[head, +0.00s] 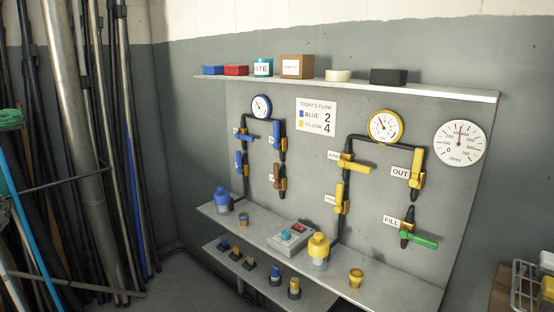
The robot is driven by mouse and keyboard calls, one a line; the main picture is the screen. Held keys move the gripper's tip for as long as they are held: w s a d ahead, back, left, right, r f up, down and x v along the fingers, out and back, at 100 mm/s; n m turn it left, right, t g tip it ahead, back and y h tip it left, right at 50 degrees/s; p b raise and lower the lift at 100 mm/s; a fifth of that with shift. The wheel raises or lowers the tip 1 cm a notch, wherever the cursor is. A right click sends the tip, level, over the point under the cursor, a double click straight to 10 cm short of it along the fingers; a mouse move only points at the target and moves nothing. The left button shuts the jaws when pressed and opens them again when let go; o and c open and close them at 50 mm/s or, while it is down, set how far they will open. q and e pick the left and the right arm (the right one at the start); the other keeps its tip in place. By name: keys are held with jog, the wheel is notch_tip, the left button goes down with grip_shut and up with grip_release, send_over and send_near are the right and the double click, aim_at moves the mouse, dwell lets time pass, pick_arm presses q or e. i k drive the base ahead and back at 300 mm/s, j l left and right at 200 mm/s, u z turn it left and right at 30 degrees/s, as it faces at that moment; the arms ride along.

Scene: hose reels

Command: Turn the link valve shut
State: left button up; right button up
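A valve with a brown handle (276,175) sits on the lower part of the blue side's right-hand pipe, on the grey panel (320,180). Its handle stands upright, roughly along the vertical pipe. A small white label beside it is mostly hidden; only what looks like an "L" shows, so I cannot be sure it is the link valve. Neither of my grippers is in view.
Other valves have blue (245,137), yellow (355,163) and green (418,240) handles. The "OUT" (400,173) and "FILL" (393,221) labels are readable. A shelf (440,93) juts out above; a ledge with bottles (318,250) and a switch box (290,238) lies below.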

aim_at(276, 185)
jog(key=i+j+z, duration=0.1)
jog(key=i+j, duration=0.4)
jog(key=i+j+z, duration=0.15)
jog(key=j, duration=0.3)
jog(key=i+j+z, duration=0.1)
jog(key=i+j, duration=0.4)
jog(key=j, duration=0.2)
jog(key=i+j+z, duration=0.15)
jog(key=j, duration=0.2)
jog(key=i+j+z, duration=0.1)
jog(key=i+j, duration=0.15)
jog(key=j, duration=0.15)
